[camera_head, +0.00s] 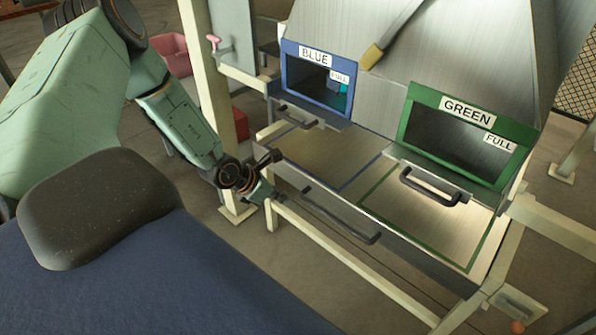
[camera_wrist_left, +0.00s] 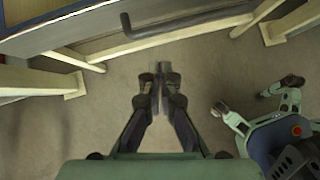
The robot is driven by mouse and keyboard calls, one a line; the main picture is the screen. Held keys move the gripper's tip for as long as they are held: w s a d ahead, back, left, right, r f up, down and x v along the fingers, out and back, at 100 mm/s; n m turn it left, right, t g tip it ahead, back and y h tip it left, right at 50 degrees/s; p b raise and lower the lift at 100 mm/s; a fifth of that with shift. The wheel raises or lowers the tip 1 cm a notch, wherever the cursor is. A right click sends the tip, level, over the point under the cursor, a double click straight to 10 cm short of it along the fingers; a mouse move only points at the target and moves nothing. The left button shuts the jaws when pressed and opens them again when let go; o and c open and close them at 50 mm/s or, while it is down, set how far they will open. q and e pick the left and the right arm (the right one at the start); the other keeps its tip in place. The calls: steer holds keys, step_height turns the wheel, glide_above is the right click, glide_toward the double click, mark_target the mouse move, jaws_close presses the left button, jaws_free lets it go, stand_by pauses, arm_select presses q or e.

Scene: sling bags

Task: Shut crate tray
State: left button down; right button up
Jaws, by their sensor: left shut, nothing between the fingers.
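The tray (camera_head: 375,181) is a flat metal surface with blue and green outlines, standing out in front of the chutes. A long dark handle (camera_head: 340,217) runs along its front edge; a dark bar handle (camera_wrist_left: 190,22) also shows at the top of the left wrist view. My left gripper (camera_head: 269,192) is beside the tray's left front corner, left of the long handle and apart from it. Its fingers (camera_wrist_left: 159,75) are together in the left wrist view, with nothing between them and floor beyond. My right gripper is not in view.
The BLUE chute opening (camera_head: 284,73) and the GREEN chute opening (camera_head: 519,132) stand behind the tray, each above a smaller dark handle. Pale frame posts (camera_head: 206,85) and a low rail (camera_head: 345,268) surround the tray. A pink bin (camera_head: 174,55) stands behind my left arm.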

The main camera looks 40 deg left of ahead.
arm_select(q)
steer(key=w+a+r+n+t+y, duration=0.1)
steer(key=w+a+r+n, duration=0.15)
steer(key=a, duration=0.25)
steer(key=b, duration=1)
glide_toward(305, 178)
steer(key=shift+t+y, duration=0.3)
steer(key=w+f, duration=0.1)
steer(key=f, duration=0.2)
steer(key=w+d+f, duration=0.1)
steer(key=shift+w+f, duration=0.3)
steer(key=shift+w+r+n, duration=0.1)
steer(key=shift+w+n, duration=0.15)
steer(key=shift+w, duration=0.35)
